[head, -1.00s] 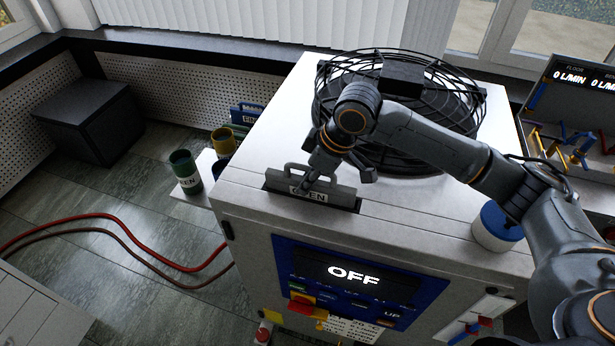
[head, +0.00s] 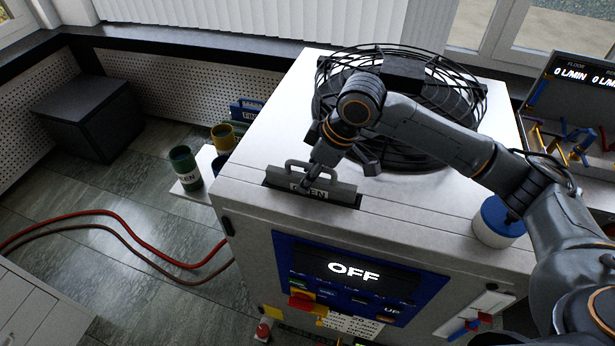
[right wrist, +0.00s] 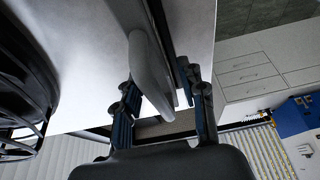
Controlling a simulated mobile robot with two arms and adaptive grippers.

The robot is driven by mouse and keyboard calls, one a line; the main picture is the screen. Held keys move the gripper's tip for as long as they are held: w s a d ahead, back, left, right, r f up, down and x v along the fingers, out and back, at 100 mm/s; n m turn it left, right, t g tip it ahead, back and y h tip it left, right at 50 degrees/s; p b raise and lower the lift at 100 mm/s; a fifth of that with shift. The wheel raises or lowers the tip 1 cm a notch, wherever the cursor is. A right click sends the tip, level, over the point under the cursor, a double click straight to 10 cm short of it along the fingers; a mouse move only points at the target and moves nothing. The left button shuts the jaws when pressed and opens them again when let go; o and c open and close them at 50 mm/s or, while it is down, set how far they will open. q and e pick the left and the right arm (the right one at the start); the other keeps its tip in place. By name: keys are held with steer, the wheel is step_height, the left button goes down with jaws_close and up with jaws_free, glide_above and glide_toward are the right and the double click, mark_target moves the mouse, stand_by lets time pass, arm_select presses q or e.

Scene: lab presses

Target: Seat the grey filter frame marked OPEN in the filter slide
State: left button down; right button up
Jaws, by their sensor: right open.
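The grey filter frame (head: 342,194), marked OPEN, stands upright in the dark slot (head: 268,184) on top of the white machine, with its handle up. Only its upper part shows; how deep it sits below the top is hidden. My right gripper (head: 309,184) is open at the frame's handle and partly covers the OPEN label. In the right wrist view the light handle (right wrist: 150,75) passes between the two blue-black fingers of my right gripper (right wrist: 163,103), with gaps on both sides. My left gripper is not in view.
A round fan guard (head: 465,95) stands behind the slot. A white jar with a blue lid (head: 497,222) is at the right. Green (head: 184,168) and yellow (head: 222,138) cups stand left of the machine. The control panel (head: 352,270) reads OFF.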

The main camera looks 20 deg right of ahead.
steer(key=b+v, duration=0.1)
steer(key=v, duration=0.9)
steer(key=shift+s+d+r+b, duration=0.15)
steer(key=shift+r+b, duration=0.15)
steer(key=shift+b, duration=0.05)
